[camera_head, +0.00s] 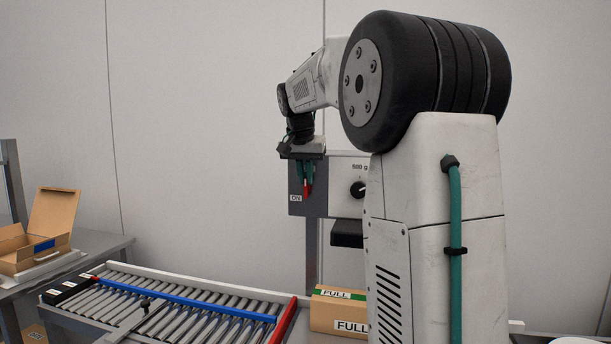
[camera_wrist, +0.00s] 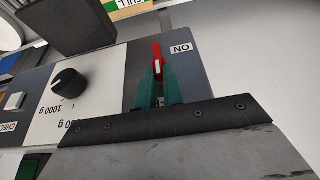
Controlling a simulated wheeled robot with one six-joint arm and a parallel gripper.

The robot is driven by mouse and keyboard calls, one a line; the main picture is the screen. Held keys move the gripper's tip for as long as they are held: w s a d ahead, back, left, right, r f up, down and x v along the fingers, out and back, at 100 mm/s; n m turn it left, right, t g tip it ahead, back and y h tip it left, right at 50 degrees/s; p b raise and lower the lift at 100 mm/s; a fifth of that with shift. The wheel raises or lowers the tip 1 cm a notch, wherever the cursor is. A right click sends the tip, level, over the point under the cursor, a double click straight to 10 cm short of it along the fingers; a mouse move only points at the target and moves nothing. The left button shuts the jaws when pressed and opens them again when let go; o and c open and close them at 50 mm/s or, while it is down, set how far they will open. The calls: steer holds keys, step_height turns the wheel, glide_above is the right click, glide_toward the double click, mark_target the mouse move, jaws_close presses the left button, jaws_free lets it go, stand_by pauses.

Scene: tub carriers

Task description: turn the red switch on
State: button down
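The red switch (camera_head: 306,189) is on a grey panel (camera_head: 294,183) of a wall-side control box, beside an "ON" label (camera_head: 296,198). In the head view its red lever points down, level with that label. In the wrist view the red lever (camera_wrist: 157,52), with a white band, lies by the "ON" label (camera_wrist: 181,48), picture upside down. My gripper (camera_head: 305,171) is at the panel, its green fingers (camera_wrist: 158,82) on either side of the lever. The fingers are close to it; whether they press on it I cannot tell. They hide part of the switch base.
A black knob (camera_head: 357,189) and "500 g" marking sit right of the switch. A dark block (camera_head: 346,233) juts out below the box. Below stand a roller conveyor (camera_head: 185,305) with a blue bar and a "FULL" carton (camera_head: 338,312). An open carton (camera_head: 40,235) is at left.

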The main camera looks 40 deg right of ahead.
mark_target(292, 182)
steer(key=shift+w+a+g, duration=0.1)
steer(key=shift+w+g, duration=0.05)
steer(key=shift+g, duration=0.15)
steer(key=g+h, duration=0.1)
steer(key=g, duration=0.1)
steer(key=w+a+n+g+h, duration=0.1)
steer(key=g, duration=0.1)
steer(key=w+f+g+h, duration=0.1)
steer(key=g+h, duration=0.1)
steer(key=shift+w+a+n, duration=0.1)
steer(key=shift+a+n, duration=0.05)
steer(key=shift+n, duration=0.25)
steer(key=g+h, duration=0.1)
steer(key=f+n+g+h, duration=0.1)
steer(key=g+h, duration=0.1)
steer(key=shift+w+a+f, duration=0.2)
steer(key=shift+w, duration=0.15)
steer(key=g+h, duration=0.1)
steer(key=f+n+g+h, duration=0.1)
steer(key=g+h, duration=0.1)
steer(key=shift+w+a+f+n+g, duration=0.1)
steer(key=shift+w+f+n+g, duration=0.05)
steer(key=shift+f+n+g, duration=0.2)
steer(key=shift+h, duration=0.3)
steer(key=c, duration=1.5)
jaws_free()
steer(key=shift+a, duration=0.1)
